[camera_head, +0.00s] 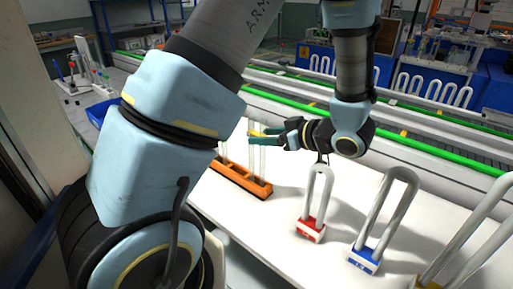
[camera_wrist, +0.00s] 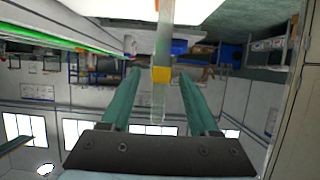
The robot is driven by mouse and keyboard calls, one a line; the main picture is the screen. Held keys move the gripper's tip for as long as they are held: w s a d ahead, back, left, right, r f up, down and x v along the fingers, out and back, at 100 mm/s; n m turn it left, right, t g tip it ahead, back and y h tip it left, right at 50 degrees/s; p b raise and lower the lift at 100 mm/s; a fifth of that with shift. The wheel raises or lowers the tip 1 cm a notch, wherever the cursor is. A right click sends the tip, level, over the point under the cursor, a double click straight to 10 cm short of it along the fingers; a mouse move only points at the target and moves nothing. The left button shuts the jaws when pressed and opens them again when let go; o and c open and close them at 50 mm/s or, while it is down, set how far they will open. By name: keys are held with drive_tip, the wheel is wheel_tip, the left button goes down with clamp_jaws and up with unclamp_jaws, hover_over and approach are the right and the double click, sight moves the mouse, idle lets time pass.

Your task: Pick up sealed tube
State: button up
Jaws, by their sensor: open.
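In the wrist view a clear glass tube (camera_wrist: 159,105) with a yellow band (camera_wrist: 161,74) runs between the two teal fingers of my gripper (camera_wrist: 157,80). Gaps show on both sides, so the fingers are open around it and not closed on it. In the head view my gripper (camera_head: 258,137) is level above an orange stand (camera_head: 243,181). Clear upright tubes (camera_head: 258,160) rise from this stand to the fingers. Their tops and part of the stand are hidden by my arm. I cannot tell from these views which tube is the sealed one.
To the right on the white table (camera_head: 285,262) stand U-shaped tubes on a red base (camera_head: 310,231), a blue base (camera_head: 365,259) and a yellow base (camera_head: 428,284). The red-based one is closest to my wrist. A conveyor with green rails (camera_head: 420,144) runs behind.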

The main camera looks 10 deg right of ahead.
sight(256, 133)
drive_tip(key=x, duration=0.3)
drive_tip(key=shift+a+p, duration=0.15)
drive_tip(key=shift+p, duration=0.15)
clamp_jaws()
idle(0.4)
